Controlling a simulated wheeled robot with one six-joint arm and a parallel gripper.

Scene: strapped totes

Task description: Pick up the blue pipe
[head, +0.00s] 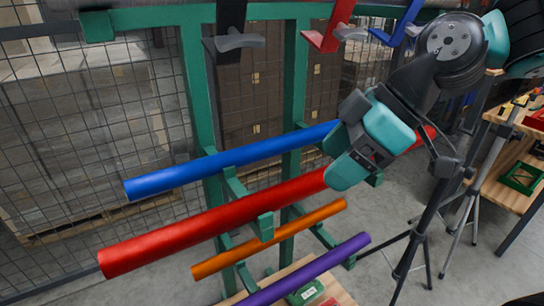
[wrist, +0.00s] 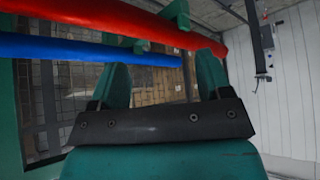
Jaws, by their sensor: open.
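The blue pipe (head: 230,163) lies across the arms of a green rack in the head view, above the red pipe (head: 200,226). Its right end is hidden behind my gripper or ends there. My gripper (head: 338,156) is at that right end in the head view. The blue pipe (wrist: 75,48) runs past the left fingertip there and ends between the fingers in the picture. I cannot tell how far away it is. The red pipe (wrist: 100,14) crosses above it.
The green rack (head: 202,90) also bears an orange pipe (head: 270,238) and a purple pipe (head: 310,270) lower down. Black, red and blue hooks hang from its top bar. A black tripod stand (head: 420,225) and a wooden workbench (head: 510,165) stand at the right. Wire mesh is behind.

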